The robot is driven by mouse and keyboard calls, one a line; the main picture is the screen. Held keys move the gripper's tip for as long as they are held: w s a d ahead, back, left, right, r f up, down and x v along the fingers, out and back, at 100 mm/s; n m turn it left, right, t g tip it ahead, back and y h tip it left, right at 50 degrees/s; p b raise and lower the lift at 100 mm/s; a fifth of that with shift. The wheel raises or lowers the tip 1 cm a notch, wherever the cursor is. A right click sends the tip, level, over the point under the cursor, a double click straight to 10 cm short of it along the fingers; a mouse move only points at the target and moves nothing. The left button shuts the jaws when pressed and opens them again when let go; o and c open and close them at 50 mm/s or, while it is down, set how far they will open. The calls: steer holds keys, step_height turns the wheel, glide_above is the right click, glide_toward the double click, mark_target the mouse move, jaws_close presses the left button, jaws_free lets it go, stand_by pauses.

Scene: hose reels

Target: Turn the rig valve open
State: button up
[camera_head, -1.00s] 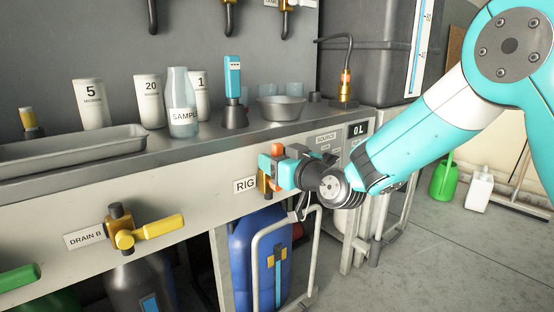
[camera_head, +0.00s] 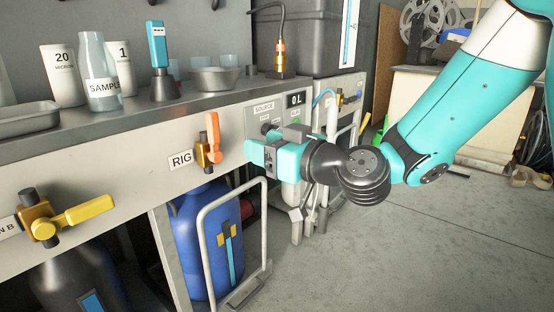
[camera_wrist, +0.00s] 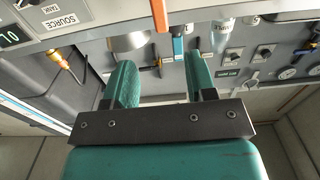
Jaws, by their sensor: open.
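The rig valve (camera_head: 207,153) is on the panel right of the RIG label (camera_head: 180,160). It has a brass body and an orange handle (camera_head: 213,130) that stands roughly upright. My gripper (camera_head: 251,152) is to the right of the handle, pointing towards it, with a visible gap between them. In the wrist view my gripper (camera_wrist: 157,65) shows two teal fingers spread apart with nothing between them. The orange handle (camera_wrist: 158,18) shows there at the top, beyond the fingertips and roughly in line with the gap.
The yellow-handled drain valve (camera_head: 75,217) sticks out at the left. Below the rig valve stand a blue tank (camera_head: 195,240) and a pale tubular frame (camera_head: 266,235). A bench with cups and the sample bottle (camera_head: 99,75) runs above. The floor at right is open.

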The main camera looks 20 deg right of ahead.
steer(key=shift+v, duration=1.25)
